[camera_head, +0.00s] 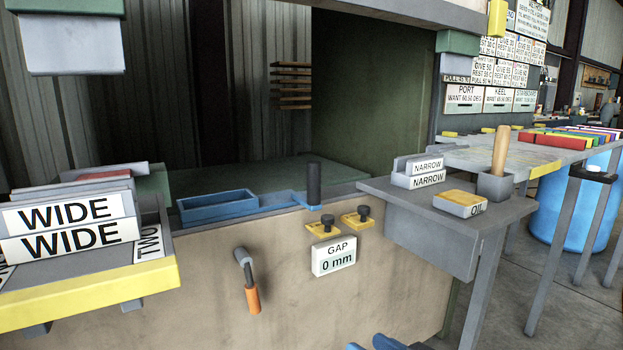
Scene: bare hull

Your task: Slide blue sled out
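The blue sled (217,206) is a shallow open tray with a flat blue arm running right to an upright dark post (313,182). It sits behind the top edge of a beige panel (400,275), inside a recessed bay. The post stands at that edge, and the blue piece at its foot reaches the panel top. The tray looks empty. My gripper cannot be made out in the head view. Only some blue and dark parts (388,343) show at the bottom edge, and I cannot tell what they are.
A shelf with WIDE blocks (68,225) juts out at left. A grey side table (400,205) with NARROW blocks and an OIL tray (460,203) stands at right. The panel carries an orange-handled lever (251,298), two yellow clamps and a "GAP 0 mm" sign (334,257).

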